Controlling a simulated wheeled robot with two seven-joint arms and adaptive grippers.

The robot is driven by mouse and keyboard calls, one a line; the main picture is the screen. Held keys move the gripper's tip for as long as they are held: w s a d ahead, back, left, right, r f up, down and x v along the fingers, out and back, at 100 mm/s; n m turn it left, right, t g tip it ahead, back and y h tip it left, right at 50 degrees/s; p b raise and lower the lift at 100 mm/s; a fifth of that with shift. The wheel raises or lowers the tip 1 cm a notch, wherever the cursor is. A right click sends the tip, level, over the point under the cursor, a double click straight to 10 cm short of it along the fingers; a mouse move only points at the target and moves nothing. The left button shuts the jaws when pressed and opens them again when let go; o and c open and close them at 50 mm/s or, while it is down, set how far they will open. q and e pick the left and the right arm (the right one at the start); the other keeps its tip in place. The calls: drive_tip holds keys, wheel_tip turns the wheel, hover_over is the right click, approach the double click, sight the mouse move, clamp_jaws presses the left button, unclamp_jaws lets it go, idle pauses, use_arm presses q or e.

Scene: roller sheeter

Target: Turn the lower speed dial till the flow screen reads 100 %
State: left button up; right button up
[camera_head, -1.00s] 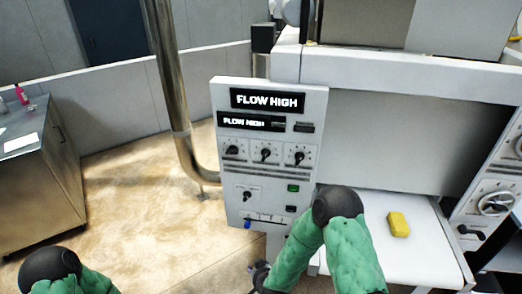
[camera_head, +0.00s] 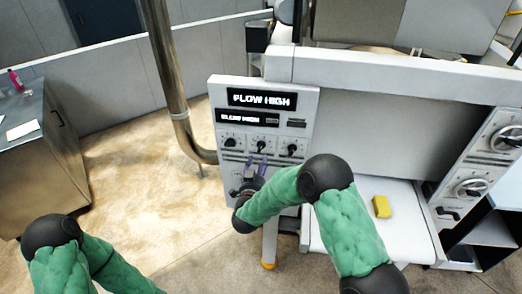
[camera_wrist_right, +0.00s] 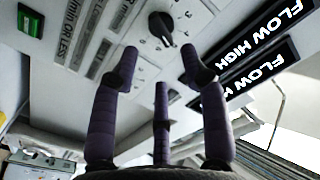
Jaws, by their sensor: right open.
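The flow screen (camera_head: 262,99) at the top of the white control panel reads FLOW HIGH, and a smaller screen (camera_head: 242,118) below it reads the same. The lower speed dial is hidden behind my right gripper (camera_head: 256,163) in the head view. That gripper is at the panel front, its purple fingers just below the row of three dials (camera_head: 262,147). In the right wrist view my right gripper (camera_wrist_right: 160,62) is open and empty. A black dial (camera_wrist_right: 163,28) shows beyond and between its fingertips; I cannot tell which dial it is. My left gripper is out of view.
A yellow sponge-like block (camera_head: 381,207) lies on the white shelf right of the panel. A metal pipe (camera_head: 170,75) stands left of the panel. A green button (camera_wrist_right: 30,22) shows in the wrist view. The floor to the left is clear.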

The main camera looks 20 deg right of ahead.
sight(261, 147)
drive_tip(key=p+x, duration=0.1)
drive_tip(key=x, duration=0.5)
drive_tip(key=shift+w, duration=0.35)
drive_tip(key=shift+d, duration=0.15)
clamp_jaws()
